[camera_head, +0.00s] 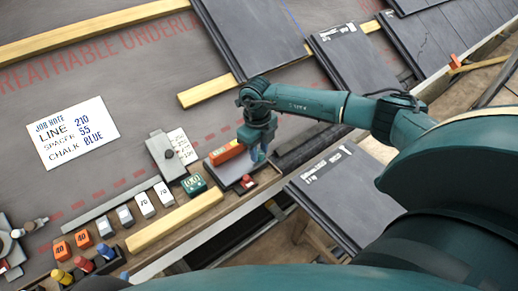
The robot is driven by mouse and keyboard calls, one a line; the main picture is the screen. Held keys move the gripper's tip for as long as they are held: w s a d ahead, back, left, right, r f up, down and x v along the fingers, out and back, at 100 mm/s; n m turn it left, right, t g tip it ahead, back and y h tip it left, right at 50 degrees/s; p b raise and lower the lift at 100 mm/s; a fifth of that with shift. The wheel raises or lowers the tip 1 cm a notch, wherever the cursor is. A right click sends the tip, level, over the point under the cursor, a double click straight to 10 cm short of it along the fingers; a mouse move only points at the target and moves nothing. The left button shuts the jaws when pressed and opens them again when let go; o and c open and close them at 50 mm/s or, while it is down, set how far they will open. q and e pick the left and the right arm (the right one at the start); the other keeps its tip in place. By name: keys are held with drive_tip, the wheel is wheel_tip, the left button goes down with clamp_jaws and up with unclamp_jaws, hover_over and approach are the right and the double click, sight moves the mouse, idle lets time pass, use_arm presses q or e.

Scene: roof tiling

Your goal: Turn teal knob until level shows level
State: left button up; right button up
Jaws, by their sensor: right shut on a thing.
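My right gripper (259,153) points down at the right end of a grey plate (232,170) on the bench. It is shut on a small teal piece between its fingers, which I take to be the teal knob; the fingers hide most of it. An orange bar (226,152), which looks like the level, lies at the plate's back edge just left of the gripper. Its vial cannot be read at this size. A dark teal block (194,185) with pale digits, seemingly 0.0, stands left of the plate. My left gripper is not in view.
A red-topped piece (247,182) sits at the plate's front right corner. White blocks (146,204) and orange blocks (61,250) line the bench to the left. A job note (76,132) lies on the underlay. Dark slates (328,196) are stacked at right, under my arm.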

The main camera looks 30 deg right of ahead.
drive_tip(key=n, duration=0.3)
drive_tip(key=shift+w+r, duration=0.1)
drive_tip(key=shift+r, duration=0.1)
drive_tip(key=n, duration=0.3)
use_arm(q)
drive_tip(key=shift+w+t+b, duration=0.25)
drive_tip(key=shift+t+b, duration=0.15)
drive_tip(key=shift+b, duration=0.05)
use_arm(e)
drive_tip(key=n, duration=0.5)
drive_tip(key=shift+a, duration=0.15)
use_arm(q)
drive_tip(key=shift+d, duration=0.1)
use_arm(e)
drive_tip(key=shift+r, duration=0.1)
drive_tip(key=o, duration=0.7)
drive_tip(key=shift+c, duration=0.2)
drive_tip(key=o, duration=0.3)
use_arm(q)
drive_tip(key=p, duration=0.1)
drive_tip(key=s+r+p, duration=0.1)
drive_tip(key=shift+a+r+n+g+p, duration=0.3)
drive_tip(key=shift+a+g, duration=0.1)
use_arm(e)
wheel_tip(320, 180, up, 13)
drive_tip(key=shift+a, duration=0.3)
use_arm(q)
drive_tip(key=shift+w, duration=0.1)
use_arm(e)
drive_tip(key=shift+w, duration=0.1)
